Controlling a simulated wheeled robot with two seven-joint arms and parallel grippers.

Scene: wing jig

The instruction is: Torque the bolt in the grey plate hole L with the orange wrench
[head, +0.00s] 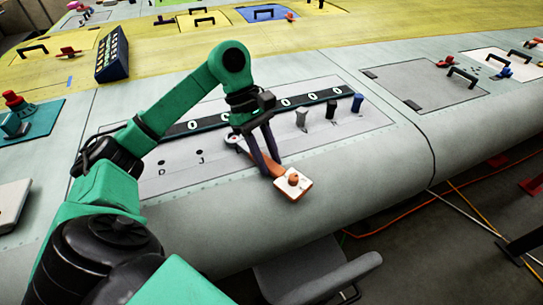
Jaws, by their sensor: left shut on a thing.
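My left gripper (271,166) is shut on the orange wrench (279,175), near the front of the grey plate (220,183). The wrench's ring end (233,140) points up-left over the plate. Its other end has a pale orange-edged square (292,184) toward the panel's front curve. Dark holes marked D (161,163) and J (200,160) show left of the gripper. Hole L and its bolt cannot be made out; the wrench and gripper cover that area. My right gripper is not in view.
A black strip with several white zeros (310,97) runs behind the holes. A grey hatch (422,84) lies farther right. A chair (318,272) stands below the front edge.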

